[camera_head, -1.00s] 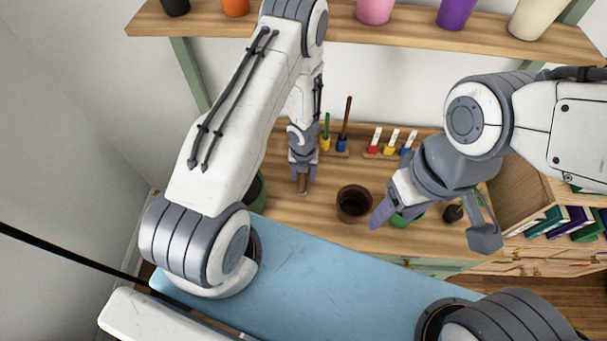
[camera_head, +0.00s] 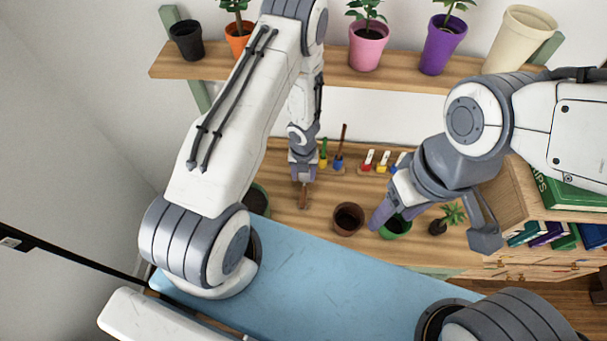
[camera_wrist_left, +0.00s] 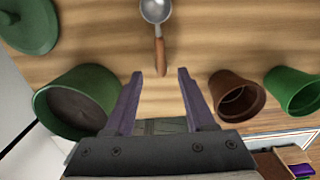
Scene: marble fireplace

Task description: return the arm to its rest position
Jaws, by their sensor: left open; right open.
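My left gripper (camera_head: 303,178) hangs over the wooden bench (camera_head: 290,222). In the left wrist view my left gripper (camera_wrist_left: 158,92) has its fingers spread, with nothing between them. A trowel (camera_wrist_left: 160,45) with a metal scoop and wooden handle lies on the bench past the fingertips, apart from them. In the head view its handle (camera_head: 304,198) shows just below the gripper. My right gripper (camera_head: 431,226) is open and empty, in front of a green pot (camera_head: 397,228) and a small plant (camera_head: 438,227), partly covering the pot.
A brown pot (camera_head: 348,219) stands between the grippers. A dark green pot (camera_head: 257,198) is partly behind my left arm. Coloured tools (camera_head: 370,160) stand at the back. A shelf (camera_head: 330,75) with potted plants is above. Books (camera_head: 570,190) stand at right.

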